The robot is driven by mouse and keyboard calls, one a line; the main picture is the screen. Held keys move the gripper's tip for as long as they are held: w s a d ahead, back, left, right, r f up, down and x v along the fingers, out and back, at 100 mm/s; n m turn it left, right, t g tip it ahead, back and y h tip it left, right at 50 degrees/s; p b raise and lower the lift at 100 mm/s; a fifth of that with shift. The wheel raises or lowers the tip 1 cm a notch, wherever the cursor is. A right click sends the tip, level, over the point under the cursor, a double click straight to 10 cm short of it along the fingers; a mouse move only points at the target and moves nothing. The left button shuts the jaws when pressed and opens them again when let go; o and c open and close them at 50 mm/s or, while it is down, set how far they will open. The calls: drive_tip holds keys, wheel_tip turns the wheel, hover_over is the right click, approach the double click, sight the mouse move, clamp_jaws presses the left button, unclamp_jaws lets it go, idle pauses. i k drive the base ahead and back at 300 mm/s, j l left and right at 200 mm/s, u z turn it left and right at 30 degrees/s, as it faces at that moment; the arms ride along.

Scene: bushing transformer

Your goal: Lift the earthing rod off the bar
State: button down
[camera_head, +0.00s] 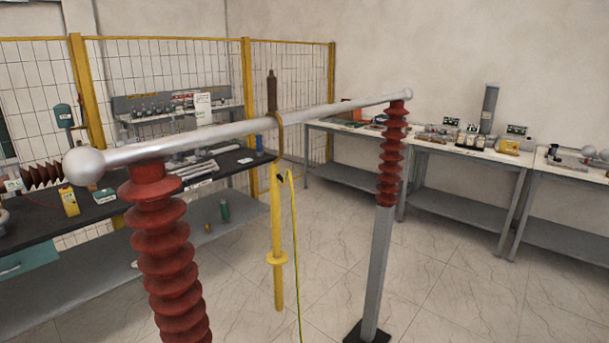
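The silver bar (222,131) runs from a ball end at the near left to a ball end at the far right. It rests on two red ribbed insulators, the near one (165,255) and the far one (391,155). The yellow earthing rod (277,225) hangs upright from the bar by a brassy hook (280,121) around it, near the middle. A ring guard sits low on the rod. A thin green-yellow cable (295,245) hangs down beside it. My gripper is not in view.
A dark-topped bench (100,213) with tools stands at the left, before a yellow-framed mesh fence (247,105). Grey benches (455,150) with equipment line the back right wall. The far insulator stands on a grey post (377,270). Tiled floor (450,285) is clear at right.

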sight(277, 258)
drive_tip(key=i+j+z, duration=0.2)
drive_tip(key=j, duration=0.3)
drive_tip(key=i+j+z, duration=0.2)
drive_tip(key=j, duration=0.35)
drive_tip(key=j+z, duration=0.2)
drive_tip(key=j, duration=0.3)
